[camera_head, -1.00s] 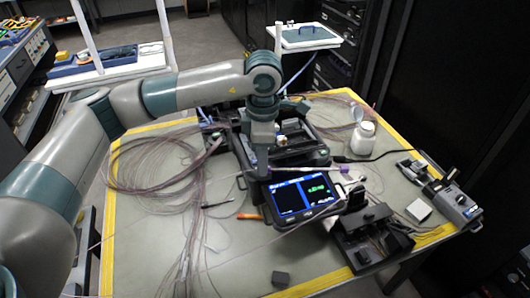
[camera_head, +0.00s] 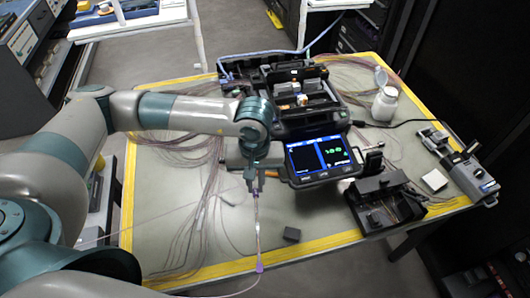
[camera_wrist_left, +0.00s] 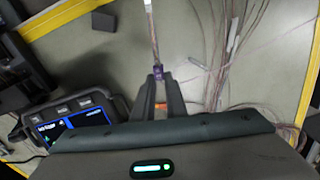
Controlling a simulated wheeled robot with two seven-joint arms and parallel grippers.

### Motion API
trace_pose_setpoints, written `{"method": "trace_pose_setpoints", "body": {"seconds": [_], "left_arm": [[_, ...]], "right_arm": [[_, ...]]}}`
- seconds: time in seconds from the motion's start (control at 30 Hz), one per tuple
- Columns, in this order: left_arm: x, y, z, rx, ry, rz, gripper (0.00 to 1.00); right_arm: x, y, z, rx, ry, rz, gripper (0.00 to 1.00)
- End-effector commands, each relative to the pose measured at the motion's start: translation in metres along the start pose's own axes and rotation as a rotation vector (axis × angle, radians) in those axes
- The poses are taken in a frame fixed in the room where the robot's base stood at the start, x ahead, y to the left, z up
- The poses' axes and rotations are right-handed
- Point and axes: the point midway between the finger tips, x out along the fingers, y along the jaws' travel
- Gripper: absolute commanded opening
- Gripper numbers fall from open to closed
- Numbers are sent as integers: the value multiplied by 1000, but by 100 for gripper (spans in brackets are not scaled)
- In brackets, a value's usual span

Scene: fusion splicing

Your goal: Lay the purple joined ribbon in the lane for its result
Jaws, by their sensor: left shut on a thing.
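My left gripper (camera_head: 252,182) hangs over the table, left of the splicer's screen. It is shut on the purple joined ribbon (camera_head: 257,222), a thin pale strand. The strand runs from the fingers toward the table's front edge and has a purple piece (camera_head: 259,268) at that end. In the left wrist view, the fingertips (camera_wrist_left: 159,82) close on a purple part (camera_wrist_left: 158,72) of the ribbon. The splicer's screen (camera_head: 320,156) is lit blue and black with green figures. I cannot make out the result lanes. My right gripper is out of view.
The splicer (camera_head: 293,85) stands open at the back. A white bottle (camera_head: 385,104), a black device (camera_head: 386,202) and a grey tool (camera_head: 470,180) are to the right. A small dark block (camera_head: 292,234) lies near the front edge. Loose fibres lie left; the front-left mat is clearer.

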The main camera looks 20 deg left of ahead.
Motion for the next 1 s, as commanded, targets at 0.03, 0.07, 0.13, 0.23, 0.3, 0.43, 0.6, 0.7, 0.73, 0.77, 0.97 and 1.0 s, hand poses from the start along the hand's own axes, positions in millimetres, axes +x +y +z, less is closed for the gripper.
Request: {"method": "trace_pose_setpoints", "body": {"seconds": [0.03, 0.07, 0.13, 0.23, 0.3, 0.43, 0.6, 0.7, 0.73, 0.77, 0.97, 1.0], "left_arm": [[8, -6, 9, 81, -7, -1, 0], [11, -9, 12, 132, -7, 1, 0], [18, -13, 21, 237, -11, 7, 0], [25, -19, 31, 354, -14, 12, 0], [28, -21, 35, 407, -16, 14, 0], [30, -23, 39, 457, -15, 18, 0], [30, -23, 39, 464, -15, 19, 0], [30, -23, 39, 463, -15, 19, 0], [30, -23, 39, 463, -15, 18, 0], [30, -23, 39, 462, -15, 18, 0], [30, -23, 39, 461, -15, 18, 0], [30, -23, 39, 461, -15, 18, 0]], "right_arm": [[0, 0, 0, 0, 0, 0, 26], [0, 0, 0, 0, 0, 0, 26], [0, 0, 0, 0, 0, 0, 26], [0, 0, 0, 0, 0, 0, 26], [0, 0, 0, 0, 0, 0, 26], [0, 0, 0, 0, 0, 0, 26], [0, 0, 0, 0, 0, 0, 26], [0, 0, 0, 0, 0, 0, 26], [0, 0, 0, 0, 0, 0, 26], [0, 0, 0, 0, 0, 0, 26], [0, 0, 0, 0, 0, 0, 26], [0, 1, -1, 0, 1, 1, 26]]}}
